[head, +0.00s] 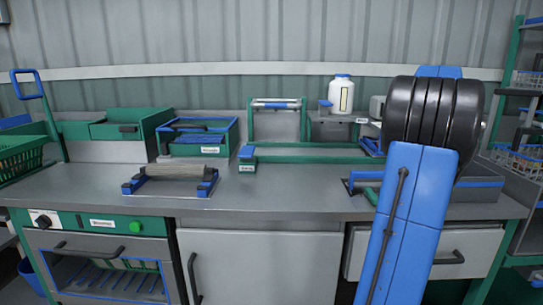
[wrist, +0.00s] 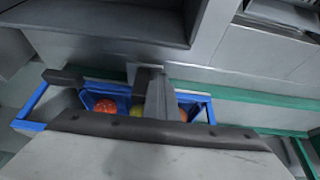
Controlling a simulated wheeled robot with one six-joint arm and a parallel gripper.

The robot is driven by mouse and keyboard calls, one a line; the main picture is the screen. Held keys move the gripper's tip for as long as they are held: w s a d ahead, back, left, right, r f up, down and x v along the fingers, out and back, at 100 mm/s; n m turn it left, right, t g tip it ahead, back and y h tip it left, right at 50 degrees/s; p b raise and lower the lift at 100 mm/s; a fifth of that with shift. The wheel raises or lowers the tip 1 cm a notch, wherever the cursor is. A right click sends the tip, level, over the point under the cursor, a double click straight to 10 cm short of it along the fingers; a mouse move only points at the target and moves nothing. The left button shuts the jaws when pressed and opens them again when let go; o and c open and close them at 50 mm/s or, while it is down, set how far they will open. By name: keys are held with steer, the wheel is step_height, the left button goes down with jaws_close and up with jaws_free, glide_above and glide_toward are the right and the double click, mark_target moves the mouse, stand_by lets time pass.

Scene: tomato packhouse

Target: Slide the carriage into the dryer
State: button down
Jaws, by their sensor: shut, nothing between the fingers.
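A blue-rimmed carriage (wrist: 28,118) shows in the wrist view, with red, yellow and orange tomatoes in its blue trays. My gripper (wrist: 150,72) is shut and empty in front of its middle, hiding part of it. I cannot tell whether the fingers touch it. A grey housing with a dark recess (wrist: 100,20) stands beyond it at the upper left; I cannot tell whether that is the dryer. In the head view my gripper is hidden behind my blue arm link. A blue-edged frame (head: 356,185) on the right of the bench is partly covered by my arm.
A roller on a blue-ended stand (head: 174,172) sits on the left of the grey bench (head: 270,197). A green beam (head: 310,158) lies at the back middle. A white jar (head: 342,95) stands on a shelf. A control panel (head: 100,224) is below left. The bench's front middle is clear.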

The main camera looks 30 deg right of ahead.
steer(key=shift+s+d, duration=0.35)
steer(key=shift+d, duration=0.2)
steer(key=shift+w+a, duration=0.55)
steer(key=shift+a, duration=0.3)
steer(key=s+v, duration=0.1)
steer(key=v, duration=0.7)
steer(key=shift+a, duration=0.4)
steer(key=shift+s+f, duration=0.1)
